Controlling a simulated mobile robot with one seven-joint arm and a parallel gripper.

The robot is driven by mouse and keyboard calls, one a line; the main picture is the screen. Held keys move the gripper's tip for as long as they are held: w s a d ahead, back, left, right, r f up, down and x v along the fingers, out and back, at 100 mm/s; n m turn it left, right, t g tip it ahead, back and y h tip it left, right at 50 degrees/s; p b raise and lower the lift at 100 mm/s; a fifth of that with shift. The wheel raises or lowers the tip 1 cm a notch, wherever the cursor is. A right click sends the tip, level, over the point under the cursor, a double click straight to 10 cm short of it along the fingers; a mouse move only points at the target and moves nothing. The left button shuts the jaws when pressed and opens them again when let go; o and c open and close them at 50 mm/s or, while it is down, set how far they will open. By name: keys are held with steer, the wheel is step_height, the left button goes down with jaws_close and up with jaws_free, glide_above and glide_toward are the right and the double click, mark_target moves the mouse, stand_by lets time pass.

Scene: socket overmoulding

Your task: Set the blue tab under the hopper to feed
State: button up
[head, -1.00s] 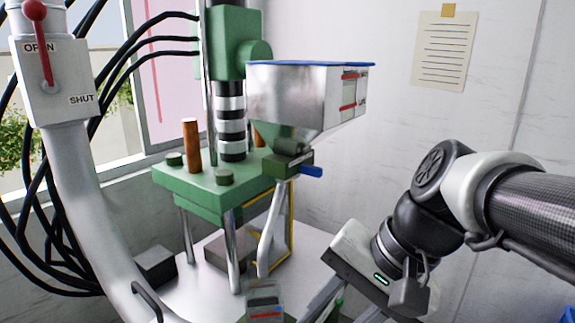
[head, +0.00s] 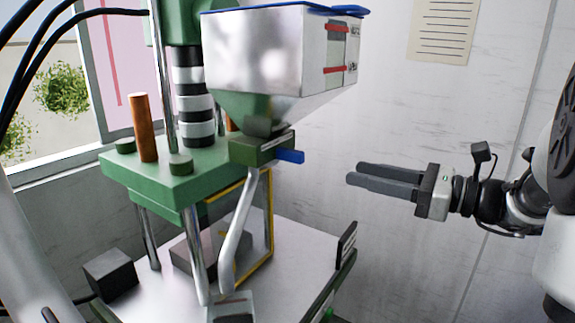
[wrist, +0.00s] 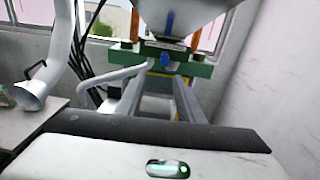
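The blue tab (head: 290,156) sticks out to the right from the green block (head: 262,150) under the metal hopper (head: 262,65). In the wrist view the blue tab (wrist: 165,62) shows ahead, between the lines of my two fingers. My gripper (head: 355,173) is to the right of the tab in the head view, slightly lower and apart from it, its fingers pointing toward the machine. In the wrist view my gripper (wrist: 159,92) has a clear gap between its fingers, with nothing held. Any feed marking by the tab is too small to read.
The green press plate (head: 175,170) stands on posts left of the hopper. A bent pale tube (head: 238,225) runs down from the green block. A yellow-edged frame (head: 270,225) stands behind it. The space between my gripper and the tab looks clear.

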mark_target(303, 157)
steer(key=shift+t, duration=0.3)
steer(key=x, duration=1.7)
steer(key=shift+w+d+r, duration=0.1)
steer(key=shift+w+d, duration=0.05)
steer(key=shift+w, duration=0.2)
steer(key=shift+d, duration=0.1)
jaws_close()
